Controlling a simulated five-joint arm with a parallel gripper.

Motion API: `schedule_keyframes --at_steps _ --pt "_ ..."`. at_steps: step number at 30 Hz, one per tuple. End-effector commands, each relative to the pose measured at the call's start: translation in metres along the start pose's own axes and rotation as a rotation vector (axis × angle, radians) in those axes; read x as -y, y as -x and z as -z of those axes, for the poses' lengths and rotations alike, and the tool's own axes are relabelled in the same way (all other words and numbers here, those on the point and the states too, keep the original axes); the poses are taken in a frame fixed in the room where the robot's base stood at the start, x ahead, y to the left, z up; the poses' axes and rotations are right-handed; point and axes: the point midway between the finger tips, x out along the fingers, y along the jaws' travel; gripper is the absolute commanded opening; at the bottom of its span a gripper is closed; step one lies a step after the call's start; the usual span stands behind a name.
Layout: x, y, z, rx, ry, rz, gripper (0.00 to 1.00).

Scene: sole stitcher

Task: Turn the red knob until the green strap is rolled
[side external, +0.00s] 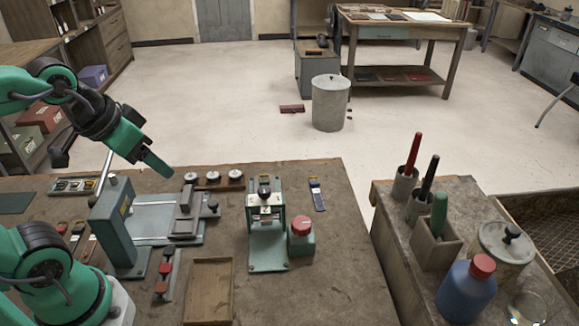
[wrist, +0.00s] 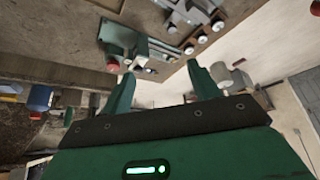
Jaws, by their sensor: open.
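The red knob (side external: 301,226) sits on top of a small green block at the right side of a green bench device (side external: 267,235) with a metal head. In the wrist view, a red spot that looks like the knob (wrist: 113,66) shows beside the left finger. I cannot make out a green strap for certain; a short dark blue strap (side external: 317,194) lies right of the device. My gripper (side external: 158,168) is raised above the bench at the left, well apart from the knob. In the wrist view my gripper (wrist: 160,72) has its fingers wide apart with nothing between them.
A larger grey-green machine (side external: 125,225) stands on the workbench (side external: 345,270) left of the device. An empty wooden tray (side external: 209,290) lies in front. Several white spools (side external: 235,175) sit behind. A side bench at right holds handled tools and a blue bottle (side external: 468,290).

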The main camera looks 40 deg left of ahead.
Motion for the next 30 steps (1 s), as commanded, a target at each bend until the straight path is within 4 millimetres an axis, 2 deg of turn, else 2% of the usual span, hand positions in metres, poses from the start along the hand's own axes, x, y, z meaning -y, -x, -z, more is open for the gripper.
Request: schedule_keyframes --at_steps 8,14,23,30 --pt "-0.005 -0.002 0.010 0.025 0.071 -0.008 0.62" --pt "-0.016 -0.010 0.032 0.079 0.228 -0.017 0.62" --pt "-0.044 -0.033 0.070 0.183 0.534 0.002 0.62" --pt "-0.072 -0.060 0.096 0.260 0.777 0.051 0.62"
